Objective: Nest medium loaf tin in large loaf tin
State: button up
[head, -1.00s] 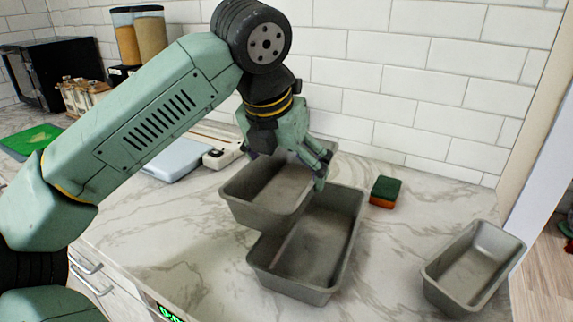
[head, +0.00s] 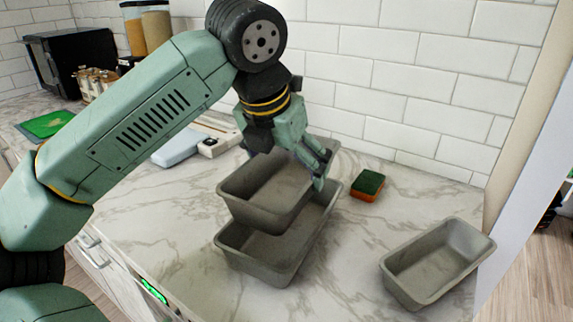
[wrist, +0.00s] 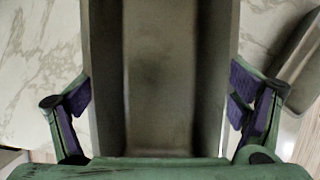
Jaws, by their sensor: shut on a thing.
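My gripper (head: 287,170) is shut across a grey metal loaf tin (head: 236,205), taken to be the medium one, with its fingers outside the two long walls. The wrist view shows this tin's empty inside (wrist: 158,75) between the fingers. Another grey loaf tin (head: 250,267), which looks larger, stands on the counter below and overlaps the held tin in the head view. The held tin appears above it; the gap between them cannot be judged. Its far part is hidden by the held tin. A third grey loaf tin (head: 435,265) stands apart at the right, empty.
A green and orange sponge (head: 367,186) lies right of the gripper. The tiled wall (head: 410,100) is close behind. A pale blue flat item (head: 180,148) and a green board (head: 46,124) lie at the left. Counter between the large and third tins is clear.

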aim_at(284, 194)
dwell(0.3)
jog(key=shift+f+b, duration=3.35)
jog(key=shift+f, duration=0.2)
jog(key=o, duration=1.1)
jog(key=shift+r+p, duration=2.4)
jog(key=shift+r, duration=1.1)
jog(key=shift+r, duration=0.1)
